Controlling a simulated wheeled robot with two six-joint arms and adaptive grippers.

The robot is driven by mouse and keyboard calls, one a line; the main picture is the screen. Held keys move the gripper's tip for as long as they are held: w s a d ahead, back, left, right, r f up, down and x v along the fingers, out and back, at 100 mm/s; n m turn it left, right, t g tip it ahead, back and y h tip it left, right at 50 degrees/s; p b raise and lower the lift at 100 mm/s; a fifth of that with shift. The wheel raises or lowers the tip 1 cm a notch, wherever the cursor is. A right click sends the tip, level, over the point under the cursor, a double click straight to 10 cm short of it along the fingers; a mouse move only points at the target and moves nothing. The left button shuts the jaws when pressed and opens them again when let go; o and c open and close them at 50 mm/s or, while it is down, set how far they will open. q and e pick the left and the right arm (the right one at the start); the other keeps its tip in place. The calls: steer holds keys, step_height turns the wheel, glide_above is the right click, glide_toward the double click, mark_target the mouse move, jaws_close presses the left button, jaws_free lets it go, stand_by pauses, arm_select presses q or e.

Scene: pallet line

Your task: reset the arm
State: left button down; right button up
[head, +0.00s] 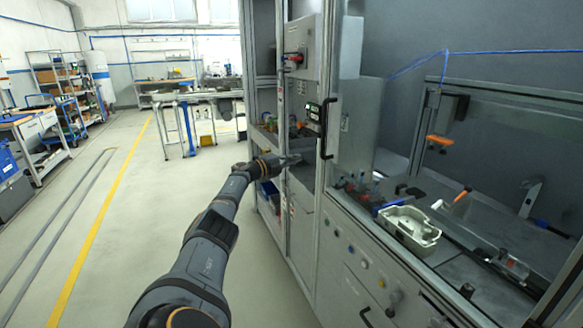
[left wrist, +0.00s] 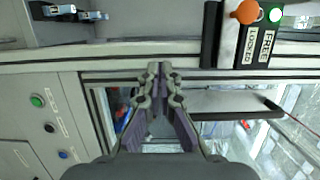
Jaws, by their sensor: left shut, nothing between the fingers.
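My left arm (head: 205,255) reaches forward from the bottom of the head view, stretched toward the grey cabinet. My left gripper (head: 297,159) is at its end, in front of the cabinet's side and below a dark door handle (head: 328,128). In the left wrist view the left gripper (left wrist: 160,68) has its fingertips together, with nothing held between them. The tips show in front of a pale metal frame edge. I cannot tell whether they touch it. My right gripper is in neither view.
A grey workbench (head: 350,252) with buttons on its front runs along the right. A pale casting (head: 408,230) lies on it. A button box (left wrist: 245,32) with orange and green buttons shows in the left wrist view. The floor (head: 120,240) at left is open.

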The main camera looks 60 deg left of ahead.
arm_select(q)
steer(key=shift+s+a+r, duration=0.2)
steer(key=shift+s+a, duration=0.05)
steer(key=shift+s, duration=0.4)
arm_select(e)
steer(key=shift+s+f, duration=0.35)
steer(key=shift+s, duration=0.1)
